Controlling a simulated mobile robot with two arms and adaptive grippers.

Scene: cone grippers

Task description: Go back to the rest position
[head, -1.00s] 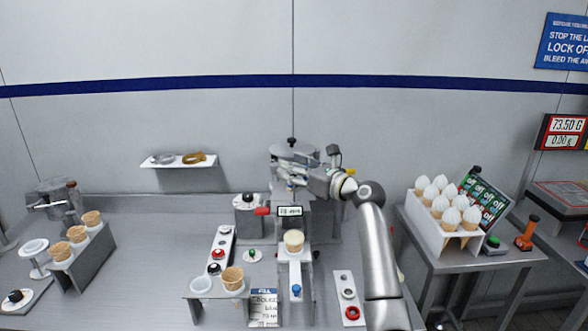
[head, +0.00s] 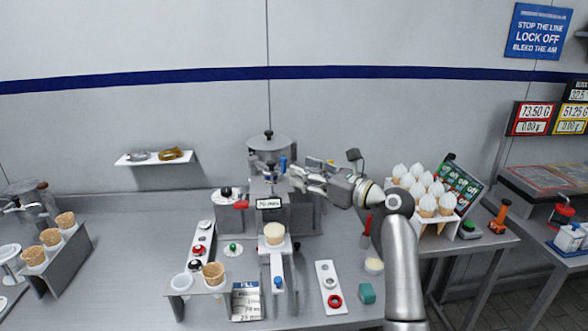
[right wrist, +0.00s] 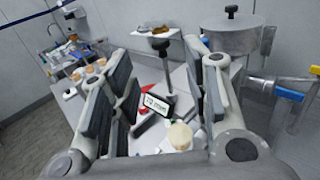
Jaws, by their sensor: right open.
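My right gripper (head: 296,176) is at the right front of the grey dispenser machine (head: 269,143), its fingers pointing left. In the right wrist view the gripper (right wrist: 160,95) has its fingers wide apart with nothing held. Beyond and between the fingers show the small display (right wrist: 155,105) and a pale-topped cone (right wrist: 181,136). In the head view this cone (head: 274,235) stands upright under the machine, below the display (head: 269,203). The gripper is apart from it. My left gripper is not in view.
A rack of white-topped cones (head: 446,226) stands on the right side table. A holder with an empty cone (head: 213,275) is at the front, and a rack of cones (head: 62,262) at the left.

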